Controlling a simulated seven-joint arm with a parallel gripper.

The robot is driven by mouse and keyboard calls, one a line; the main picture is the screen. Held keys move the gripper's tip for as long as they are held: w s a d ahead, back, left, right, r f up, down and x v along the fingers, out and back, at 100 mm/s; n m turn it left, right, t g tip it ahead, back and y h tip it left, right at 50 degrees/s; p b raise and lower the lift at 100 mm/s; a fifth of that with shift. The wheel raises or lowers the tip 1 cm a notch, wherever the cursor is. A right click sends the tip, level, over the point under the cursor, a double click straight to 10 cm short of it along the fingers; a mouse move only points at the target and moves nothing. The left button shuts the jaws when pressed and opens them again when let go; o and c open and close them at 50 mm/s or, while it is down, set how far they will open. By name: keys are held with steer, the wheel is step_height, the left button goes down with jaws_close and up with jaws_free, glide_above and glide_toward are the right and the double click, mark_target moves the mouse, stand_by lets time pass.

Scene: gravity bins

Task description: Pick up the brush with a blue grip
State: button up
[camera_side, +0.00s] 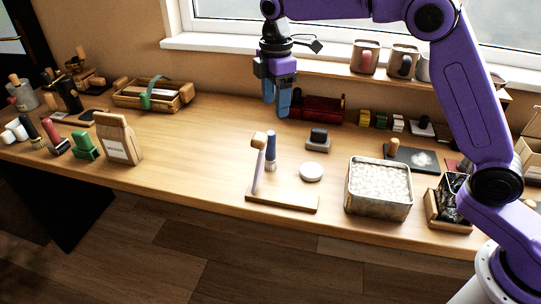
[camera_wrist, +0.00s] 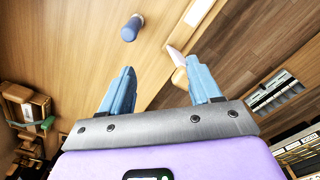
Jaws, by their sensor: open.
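The brush with a blue grip (camera_side: 271,146) stands upright on the table, its dark blue grip up and a paler part at its bottom. It also shows in the wrist view, seen from above as a blue rounded cylinder (camera_wrist: 132,27). My gripper (camera_side: 277,110) hangs above and behind the brush in the side view, pointing down, with light blue fingers. In the wrist view the fingers (camera_wrist: 160,68) are apart with nothing between them, and the brush lies ahead of them, clear of both.
A wooden stand (camera_side: 285,199) with an upright pale-handled tool (camera_side: 258,160) is close to the brush. A white round disc (camera_side: 311,172), a dark block (camera_side: 318,138) and a tin of white pieces (camera_side: 378,188) lie to the right. Table left of the brush is clear.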

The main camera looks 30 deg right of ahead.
glide_above(271, 147)
steer(key=f, duration=0.1)
steer(key=w, duration=0.1)
steer(key=shift+n, duration=0.4)
steer(key=f, duration=1.7)
steer(key=shift+w+d+f, duration=0.2)
steer(key=shift+d+f, duration=0.15)
jaws_close()
